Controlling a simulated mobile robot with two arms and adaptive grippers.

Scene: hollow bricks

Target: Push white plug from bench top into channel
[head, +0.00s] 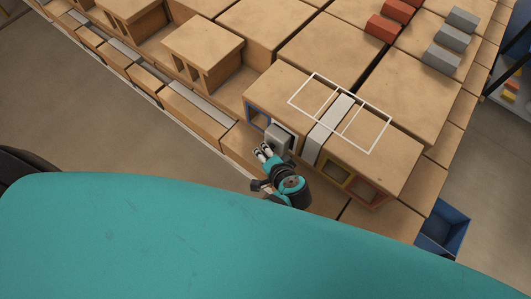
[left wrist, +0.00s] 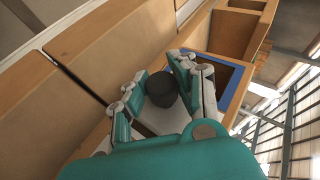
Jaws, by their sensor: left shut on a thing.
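My left gripper (head: 266,152) is shut on the dark round knob (left wrist: 162,88) of a pale plug (head: 279,136). The plug's whitish face (left wrist: 158,120) shows between the fingers in the left wrist view. The plug is at the front face of the hollow brick (head: 275,88), just right of a blue-framed channel (head: 257,117). That blue frame also shows in the left wrist view (left wrist: 236,88), right of the fingers. I cannot tell whether the plug is partly inside an opening. My right gripper is not in view.
A white strip (head: 329,130) lies across the bricks, with a white outline drawn around it. Yellow-framed (head: 334,174) and red-framed (head: 367,190) openings are to the right. Red blocks (head: 382,28) and grey blocks (head: 453,38) stand farther back. A blue bin (head: 443,228) is at right.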

